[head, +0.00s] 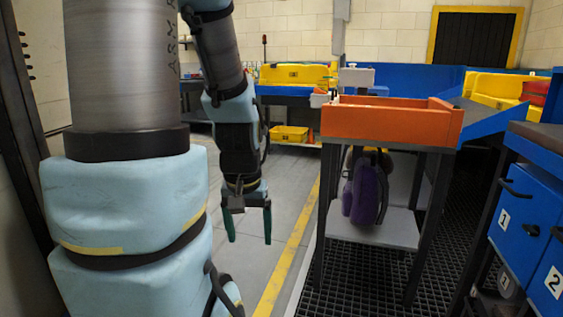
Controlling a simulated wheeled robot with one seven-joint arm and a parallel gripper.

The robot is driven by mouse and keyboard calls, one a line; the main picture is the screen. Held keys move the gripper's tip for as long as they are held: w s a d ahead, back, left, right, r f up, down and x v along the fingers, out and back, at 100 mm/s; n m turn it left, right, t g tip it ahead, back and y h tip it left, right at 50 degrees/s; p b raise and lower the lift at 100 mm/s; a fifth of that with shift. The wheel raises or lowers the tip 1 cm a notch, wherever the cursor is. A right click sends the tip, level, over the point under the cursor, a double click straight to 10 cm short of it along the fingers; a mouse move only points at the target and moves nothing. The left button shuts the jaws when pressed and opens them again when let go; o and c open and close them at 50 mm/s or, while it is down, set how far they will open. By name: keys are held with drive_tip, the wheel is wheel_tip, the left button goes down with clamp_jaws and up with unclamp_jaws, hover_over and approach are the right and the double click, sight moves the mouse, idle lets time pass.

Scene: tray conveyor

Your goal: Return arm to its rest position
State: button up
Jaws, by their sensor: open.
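My arm hangs down on the left of the head view. My gripper (247,226) points at the floor with its two green-tipped fingers spread apart. It is open and nothing shows between the fingers. It hangs in free space over the grey floor, to the left of the stand and apart from it.
An orange tray (390,124) sits on a dark-framed stand (323,225) at the centre right. A purple item (367,194) is below it. Blue numbered drawers (521,205) stand at the right. A yellow bin (289,134) is at the back. Floor around my gripper is clear.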

wheel_tip(320, 180, up, 25)
drive_tip(key=p, duration=2.3)
drive_tip(key=shift+o, duration=0.4)
drive_tip(key=shift+r+p, duration=0.2)
drive_tip(key=shift+p, duration=0.2)
drive_tip(key=shift+o, duration=1)
drive_tip(key=shift+f, duration=0.1)
